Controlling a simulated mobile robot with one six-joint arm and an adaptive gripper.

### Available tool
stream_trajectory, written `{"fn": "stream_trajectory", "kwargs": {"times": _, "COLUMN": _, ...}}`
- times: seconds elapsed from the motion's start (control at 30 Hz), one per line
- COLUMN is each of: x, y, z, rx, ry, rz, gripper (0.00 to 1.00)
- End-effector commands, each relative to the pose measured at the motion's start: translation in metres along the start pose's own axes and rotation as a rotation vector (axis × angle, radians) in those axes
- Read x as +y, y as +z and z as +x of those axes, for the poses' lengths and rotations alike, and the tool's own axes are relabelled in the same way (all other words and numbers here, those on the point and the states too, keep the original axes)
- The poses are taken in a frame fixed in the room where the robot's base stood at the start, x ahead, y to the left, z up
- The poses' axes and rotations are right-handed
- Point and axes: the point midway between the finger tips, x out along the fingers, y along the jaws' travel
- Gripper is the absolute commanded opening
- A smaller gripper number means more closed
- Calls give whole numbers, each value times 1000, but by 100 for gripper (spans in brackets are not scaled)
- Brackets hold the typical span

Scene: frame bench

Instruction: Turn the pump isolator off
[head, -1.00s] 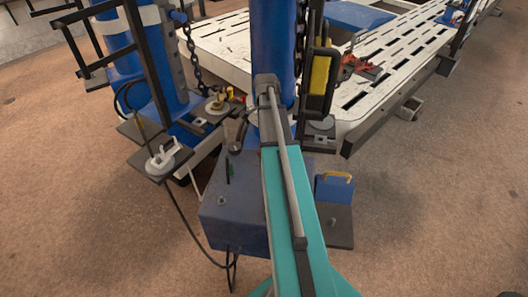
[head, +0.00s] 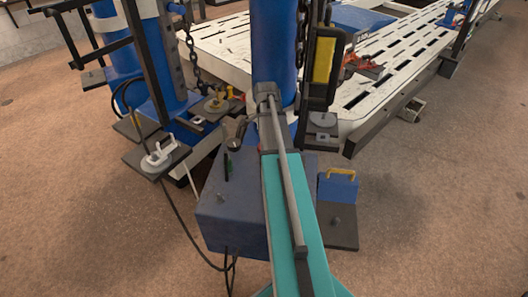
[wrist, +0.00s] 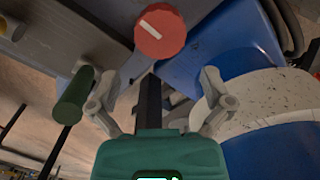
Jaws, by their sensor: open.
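The pump isolator appears as a round red knob (wrist: 161,30) with a white line across its face, at the top of the wrist view. The line slants from upper left to lower right. My gripper (wrist: 158,80) is open, with one grey finger on each side below the knob. Nothing is between the fingers, and they look apart from the knob. In the head view a blue-grey box (head: 228,215) stands under my arm. I cannot make out the knob there, and my arm hides part of the box.
A dark green handle (wrist: 74,95) stands close to the left finger. A blue cylinder with a pale speckled band (wrist: 255,98) is close on the right. In the head view, a blue column (head: 273,45), a hanging chain (head: 188,40) and a plate with a white clamp (head: 158,155) surround the box.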

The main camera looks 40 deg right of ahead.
Motion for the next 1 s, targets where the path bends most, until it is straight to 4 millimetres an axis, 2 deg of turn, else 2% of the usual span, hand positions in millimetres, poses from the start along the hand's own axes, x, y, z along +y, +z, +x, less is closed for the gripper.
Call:
{"fn": "stream_trajectory", "kwargs": {"times": 0.03, "x": 0, "y": 0, "z": 8, "rx": 0, "ry": 0, "rz": 0, "gripper": 100}}
{"fn": "stream_trajectory", "kwargs": {"times": 0.6, "x": 0, "y": 0, "z": 52, "rx": 0, "ry": 0, "rz": 1, "gripper": 100}}
{"fn": "stream_trajectory", "kwargs": {"times": 1.0, "x": 0, "y": -1, "z": 70, "rx": 0, "ry": 0, "rz": 1, "gripper": 100}}
